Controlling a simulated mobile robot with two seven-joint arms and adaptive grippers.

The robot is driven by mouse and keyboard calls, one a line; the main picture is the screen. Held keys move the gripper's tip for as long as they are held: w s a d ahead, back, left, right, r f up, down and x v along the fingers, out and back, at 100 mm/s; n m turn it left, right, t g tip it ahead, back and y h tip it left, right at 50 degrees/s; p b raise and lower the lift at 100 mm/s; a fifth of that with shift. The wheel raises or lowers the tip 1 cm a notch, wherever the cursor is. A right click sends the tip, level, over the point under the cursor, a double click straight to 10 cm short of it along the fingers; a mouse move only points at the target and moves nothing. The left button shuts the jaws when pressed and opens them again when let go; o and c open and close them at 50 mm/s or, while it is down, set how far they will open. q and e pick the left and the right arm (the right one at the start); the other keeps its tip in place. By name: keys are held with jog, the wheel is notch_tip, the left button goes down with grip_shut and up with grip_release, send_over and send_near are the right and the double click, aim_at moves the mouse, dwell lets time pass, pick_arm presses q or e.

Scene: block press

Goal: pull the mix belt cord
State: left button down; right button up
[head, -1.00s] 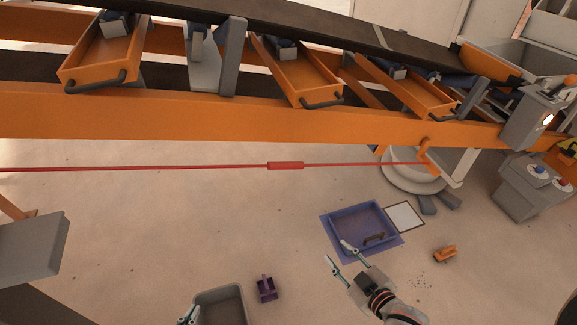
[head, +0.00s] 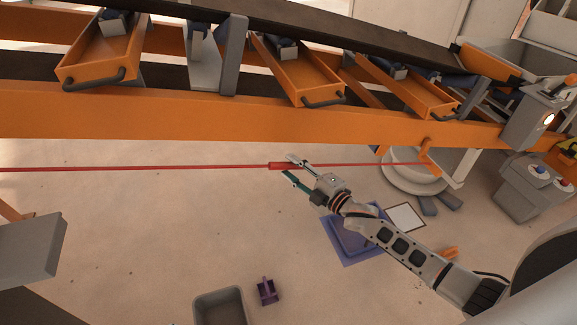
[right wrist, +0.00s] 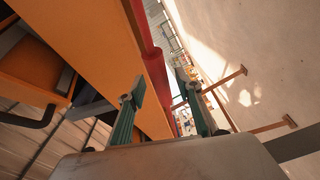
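The red mix belt cord (head: 130,169) runs across the head view below the orange conveyor beam, with a thicker red sleeve (head: 274,166) in its middle. My right gripper (head: 287,166) is at this sleeve, one fingertip above it and one below in the picture. In the right wrist view the red sleeve (right wrist: 153,68) passes between the two fingers of the right gripper (right wrist: 160,84). The fingers stand apart, with gaps beside the sleeve, so the gripper is open. My left gripper is not in view.
The orange beam (head: 200,117) with several orange chutes lies just above the cord. On the right are a lit grey box (head: 529,122) and a button box (head: 532,188). A blue tray (head: 350,250) is partly hidden by my right arm. A grey bin (head: 222,300) stands below.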

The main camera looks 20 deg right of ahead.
jog(key=shift+x, duration=0.85)
grip_shut()
jog(key=s+p, duration=0.1)
jog(key=s, duration=0.2)
jog(key=shift+s+p, duration=0.3)
jog(key=shift+s, duration=0.1)
grip_release()
jog(key=shift+s, duration=0.1)
